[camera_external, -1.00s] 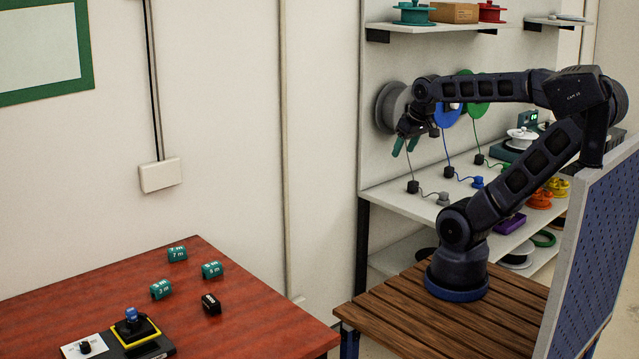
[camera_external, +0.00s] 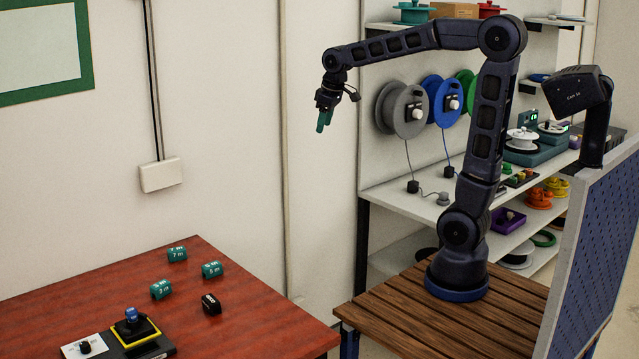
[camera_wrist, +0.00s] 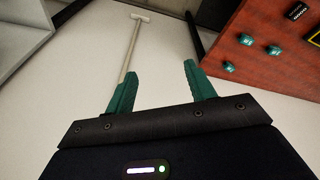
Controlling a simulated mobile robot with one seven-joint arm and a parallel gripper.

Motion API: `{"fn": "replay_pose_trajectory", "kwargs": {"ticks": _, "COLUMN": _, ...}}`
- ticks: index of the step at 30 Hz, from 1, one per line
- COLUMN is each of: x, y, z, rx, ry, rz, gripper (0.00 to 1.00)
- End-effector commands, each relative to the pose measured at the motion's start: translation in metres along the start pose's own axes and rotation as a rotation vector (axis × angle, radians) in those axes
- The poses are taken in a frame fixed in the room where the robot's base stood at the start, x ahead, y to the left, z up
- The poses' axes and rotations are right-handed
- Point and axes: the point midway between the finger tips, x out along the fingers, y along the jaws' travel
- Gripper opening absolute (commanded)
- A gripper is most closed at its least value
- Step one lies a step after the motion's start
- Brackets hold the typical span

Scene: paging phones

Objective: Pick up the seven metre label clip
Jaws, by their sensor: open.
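The seven metre label clip (camera_external: 177,254) is a small teal block marked "7 m" at the back of the red-brown table, in the external view. Two like teal clips sit nearer, a "5 m" clip (camera_external: 212,269) to its right and a "3 m" clip (camera_external: 160,289) in front. My gripper (camera_external: 321,126) is high in the air, right of the table and well apart from the clips. In the wrist view my gripper (camera_wrist: 158,82) has its teal fingers spread with nothing between them. Teal clips show there at the upper right, labels too small to read.
A black block (camera_external: 211,304) lies on the table (camera_external: 262,318) near the clips. A device with a blue knob (camera_external: 131,314) and yellow edge stands at the front. A wall box (camera_external: 160,175) with a cable is above the table. Shelves with reels (camera_external: 401,109) stand behind my arm.

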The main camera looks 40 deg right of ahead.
Motion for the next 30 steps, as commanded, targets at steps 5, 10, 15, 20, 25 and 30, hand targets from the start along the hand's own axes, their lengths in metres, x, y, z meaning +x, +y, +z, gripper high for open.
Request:
{"fn": "replay_pose_trajectory", "kwargs": {"ticks": 5, "x": 0.024, "y": -0.016, "z": -0.057, "rx": -0.101, "ry": -0.028, "rz": -0.02, "gripper": 0.55}}
{"fn": "replay_pose_trajectory", "kwargs": {"ticks": 10, "x": 0.051, "y": -0.036, "z": -0.107, "rx": -0.198, "ry": -0.052, "rz": -0.039, "gripper": 0.55}}
{"fn": "replay_pose_trajectory", "kwargs": {"ticks": 15, "x": 0.083, "y": -0.062, "z": -0.154, "rx": -0.293, "ry": -0.074, "rz": -0.058, "gripper": 0.55}}
{"fn": "replay_pose_trajectory", "kwargs": {"ticks": 20, "x": 0.117, "y": -0.091, "z": -0.195, "rx": -0.383, "ry": -0.094, "rz": -0.076, "gripper": 0.55}}
{"fn": "replay_pose_trajectory", "kwargs": {"ticks": 25, "x": 0.159, "y": -0.127, "z": -0.232, "rx": -0.478, "ry": -0.116, "rz": -0.096, "gripper": 0.55}}
{"fn": "replay_pose_trajectory", "kwargs": {"ticks": 30, "x": 0.204, "y": -0.168, "z": -0.265, "rx": -0.573, "ry": -0.137, "rz": -0.117, "gripper": 0.55}}
